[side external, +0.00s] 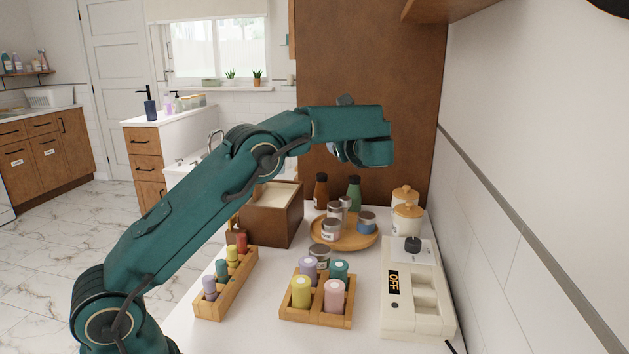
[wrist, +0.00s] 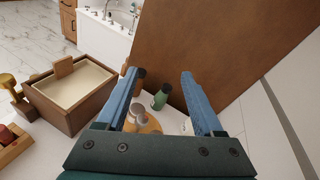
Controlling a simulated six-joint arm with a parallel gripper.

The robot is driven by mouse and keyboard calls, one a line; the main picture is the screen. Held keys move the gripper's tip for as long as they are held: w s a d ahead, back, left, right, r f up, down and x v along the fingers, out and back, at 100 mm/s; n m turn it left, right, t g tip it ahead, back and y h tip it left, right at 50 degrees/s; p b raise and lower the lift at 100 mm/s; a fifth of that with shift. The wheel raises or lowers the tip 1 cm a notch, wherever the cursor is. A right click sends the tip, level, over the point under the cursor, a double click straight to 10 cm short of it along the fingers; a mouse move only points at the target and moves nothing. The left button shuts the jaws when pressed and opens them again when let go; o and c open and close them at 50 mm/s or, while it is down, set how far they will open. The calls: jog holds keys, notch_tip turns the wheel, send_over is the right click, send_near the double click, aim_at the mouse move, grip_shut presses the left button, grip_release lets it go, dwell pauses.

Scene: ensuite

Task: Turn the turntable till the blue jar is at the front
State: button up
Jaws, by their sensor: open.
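The round wooden turntable (side external: 352,246) stands on the white counter in the side external view. On it are the blue jar (side external: 367,227) with a grey lid, at the right side, and several pale jars (side external: 331,231) with grey lids at the left and back. My gripper (wrist: 160,73) shows as two blue fingers, spread apart with nothing between them. It is above the counter; in the side external view it is mostly hidden behind my wrist. In the wrist view only part of the turntable (wrist: 152,126) shows between the fingers, and I cannot make out the blue jar there.
A grey-lidded jar (side external: 320,259) stands by the turntable's front left edge. Brown (side external: 321,191) and green (side external: 354,193) bottles stand behind. An open brown box (side external: 271,218) is left, canisters (side external: 407,218) and a white device (side external: 413,295) right, wooden racks (side external: 317,310) in front.

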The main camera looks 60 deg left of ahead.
jog(key=s+d+f+n+g+h, duration=0.15)
jog(key=f+n+h, duration=0.4)
jog(key=n, duration=0.85)
jog(key=s+d+f+n+h, duration=0.25)
jog(key=f+n+h, duration=0.35)
jog(key=n, duration=0.8)
jog(key=w+a+r+n+t+h, duration=0.1)
jog(key=a+r+n+t, duration=0.3)
jog(key=r+n, duration=0.7)
jog(key=w+a+r+n+t+h, duration=0.1)
jog(key=a+r+n+t, duration=0.3)
jog(key=n, duration=1.3)
send_near(343, 199)
jog(key=x, duration=0.4)
jog(key=shift+w+a+r, duration=0.1)
jog(key=shift+w+r, duration=0.1)
jog(key=shift+f, duration=0.3)
jog(key=shift+w+f, duration=0.1)
jog(key=shift+w, duration=0.15)
jog(key=shift+x, duration=2.25)
